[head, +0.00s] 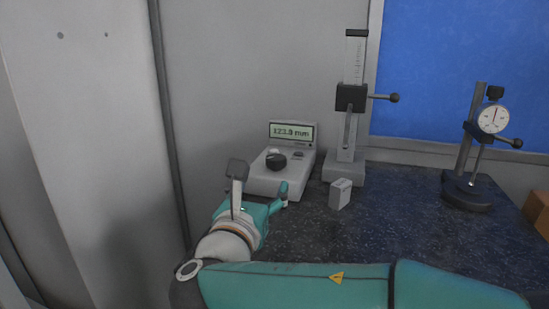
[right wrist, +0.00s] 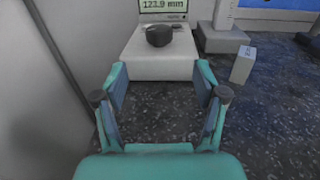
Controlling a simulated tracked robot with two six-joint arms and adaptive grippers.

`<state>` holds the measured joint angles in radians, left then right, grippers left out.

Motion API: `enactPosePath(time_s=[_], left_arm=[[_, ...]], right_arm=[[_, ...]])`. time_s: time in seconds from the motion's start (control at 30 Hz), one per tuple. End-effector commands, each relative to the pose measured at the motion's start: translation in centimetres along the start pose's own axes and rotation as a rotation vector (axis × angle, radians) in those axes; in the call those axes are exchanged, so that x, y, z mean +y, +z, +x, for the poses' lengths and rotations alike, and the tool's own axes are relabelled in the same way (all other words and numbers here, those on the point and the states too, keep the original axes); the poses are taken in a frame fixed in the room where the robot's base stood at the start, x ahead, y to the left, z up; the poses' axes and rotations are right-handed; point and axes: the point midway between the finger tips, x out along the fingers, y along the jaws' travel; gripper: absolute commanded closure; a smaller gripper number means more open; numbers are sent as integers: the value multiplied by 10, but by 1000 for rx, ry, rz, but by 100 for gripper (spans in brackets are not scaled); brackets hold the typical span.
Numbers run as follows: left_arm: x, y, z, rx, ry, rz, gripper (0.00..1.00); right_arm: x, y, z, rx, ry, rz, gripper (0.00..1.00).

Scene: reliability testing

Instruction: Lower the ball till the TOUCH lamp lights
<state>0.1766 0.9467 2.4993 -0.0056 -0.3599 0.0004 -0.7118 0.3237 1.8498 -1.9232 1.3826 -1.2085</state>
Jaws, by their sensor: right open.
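A grey control box (head: 281,178) has a green display (head: 292,132) reading about 123.9 mm and a dark round knob (head: 275,160). Both also show in the right wrist view, the knob (right wrist: 159,36) behind my fingers. A small part beside the knob is too small to identify, and I see no lit lamp. A column gauge (head: 350,98) stands right of the box, with a dark carriage and a side rod ending in a dark ball (head: 393,98). My right gripper (right wrist: 162,80) is open and empty, just in front of the box. My left gripper is out of view.
A small grey block (head: 340,194) stands right of my right gripper. A dial indicator stand (head: 467,190) is farther right, with a brown box (head: 540,212) at the edge. The dark speckled tabletop (head: 385,225) is free between them. A grey wall panel rises at left.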

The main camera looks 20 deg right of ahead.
Motion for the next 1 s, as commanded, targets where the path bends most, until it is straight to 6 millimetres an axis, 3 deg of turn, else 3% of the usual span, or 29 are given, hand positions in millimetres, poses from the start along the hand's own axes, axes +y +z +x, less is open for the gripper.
enactPosePath(time_s=[0.3,0.5,0.7,1.0], left_arm=[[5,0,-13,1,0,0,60],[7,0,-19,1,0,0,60],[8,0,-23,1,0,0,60],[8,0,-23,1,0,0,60]], right_arm=[[2,1,71,2,1,-1,29],[3,0,107,2,3,-1,29],[4,0,128,1,7,0,29],[5,0,132,1,8,0,29]])
